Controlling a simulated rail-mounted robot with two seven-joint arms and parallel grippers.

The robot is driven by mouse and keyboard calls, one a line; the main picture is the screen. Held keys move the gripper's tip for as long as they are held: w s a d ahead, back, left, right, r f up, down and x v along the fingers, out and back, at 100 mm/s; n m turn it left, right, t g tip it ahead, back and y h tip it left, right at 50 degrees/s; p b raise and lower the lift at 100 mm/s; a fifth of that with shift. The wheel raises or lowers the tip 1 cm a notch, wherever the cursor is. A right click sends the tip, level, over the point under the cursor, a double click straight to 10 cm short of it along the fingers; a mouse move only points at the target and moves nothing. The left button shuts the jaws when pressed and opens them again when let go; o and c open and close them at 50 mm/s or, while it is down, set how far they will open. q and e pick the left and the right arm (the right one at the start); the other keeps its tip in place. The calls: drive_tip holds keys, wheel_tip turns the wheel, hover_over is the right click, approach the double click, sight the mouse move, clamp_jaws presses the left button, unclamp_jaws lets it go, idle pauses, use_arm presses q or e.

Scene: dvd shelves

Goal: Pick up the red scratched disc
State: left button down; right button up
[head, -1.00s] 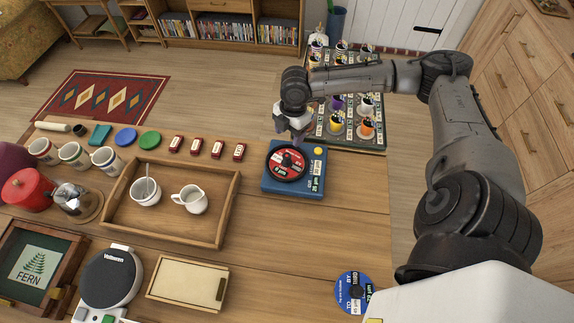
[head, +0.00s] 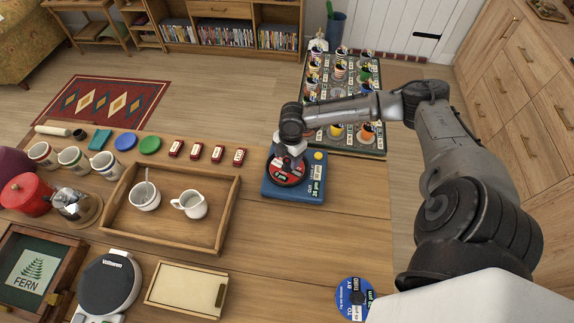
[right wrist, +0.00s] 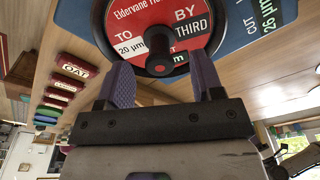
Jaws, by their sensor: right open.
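The red disc (head: 287,179) with a dark rim lies on a blue square base (head: 315,187) at the back of the table. In the right wrist view the red disc (right wrist: 192,28) fills the top, with a dark round knob at its centre; no scratches can be made out. My right gripper (head: 289,158) is over the disc in the head view, hiding part of it. In the right wrist view its two purple fingers (right wrist: 164,78) are apart with nothing between them, their tips near the knob. My left gripper is not in view.
A blue disc (head: 352,297) lies at the table's front right. A wooden tray (head: 226,217) with a cup and a jug stands left of the base. Several red blocks (head: 218,153) lie behind the tray. A rack of colourful cups (head: 375,148) stands beyond the table.

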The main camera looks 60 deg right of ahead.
drive_tip(key=shift+a+f, duration=0.15)
drive_tip(key=shift+f, duration=1.3)
drive_tip(key=shift+c, duration=0.2)
drive_tip(key=c, duration=1)
drive_tip(key=shift+o, duration=0.2)
drive_tip(key=shift+r, duration=0.1)
